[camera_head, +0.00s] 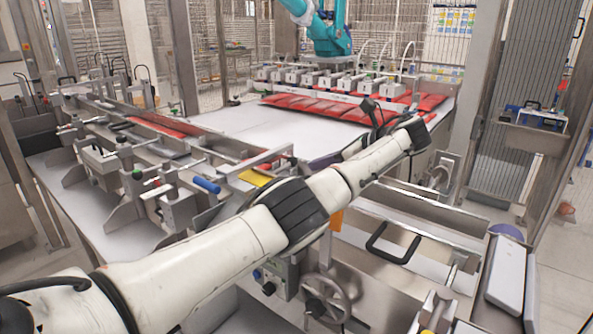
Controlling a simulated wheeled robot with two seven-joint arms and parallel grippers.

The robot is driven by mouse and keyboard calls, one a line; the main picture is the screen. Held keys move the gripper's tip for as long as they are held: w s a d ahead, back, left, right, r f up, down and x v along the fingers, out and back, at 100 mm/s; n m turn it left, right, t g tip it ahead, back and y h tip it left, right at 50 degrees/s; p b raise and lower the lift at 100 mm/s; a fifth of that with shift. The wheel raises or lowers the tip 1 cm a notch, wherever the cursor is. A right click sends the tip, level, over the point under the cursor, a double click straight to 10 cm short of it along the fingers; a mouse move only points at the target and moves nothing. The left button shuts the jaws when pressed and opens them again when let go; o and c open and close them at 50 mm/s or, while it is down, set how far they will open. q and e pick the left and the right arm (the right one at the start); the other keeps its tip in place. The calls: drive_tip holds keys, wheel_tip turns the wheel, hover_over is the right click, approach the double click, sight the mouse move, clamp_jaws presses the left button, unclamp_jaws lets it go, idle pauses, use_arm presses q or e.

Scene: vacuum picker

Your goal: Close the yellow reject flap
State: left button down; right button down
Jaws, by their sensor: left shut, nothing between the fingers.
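A small yellow plate (256,177), which looks like the reject flap, shows on the machine's near side beside my left arm. It looks tilted, and my arm hides part of the area around it. An orange-yellow piece (337,220) shows just below my forearm; I cannot tell if it belongs to the flap. My left arm crosses the picture from the lower left to the right of centre. My left gripper (371,110) is at its far end, small and dark, above the white bed's near edge. It is shut and empty, apart from the yellow plate. My right gripper is out of view.
Red packs (310,107) lie on the white bed (275,130) under a row of picker heads (330,83). A black handle (393,243) and a handwheel (325,297) are on the near side. A teal robot arm (325,30) hangs behind.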

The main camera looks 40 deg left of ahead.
use_arm(q)
drive_tip(key=x, duration=1)
drive_tip(key=shift+w, duration=0.1)
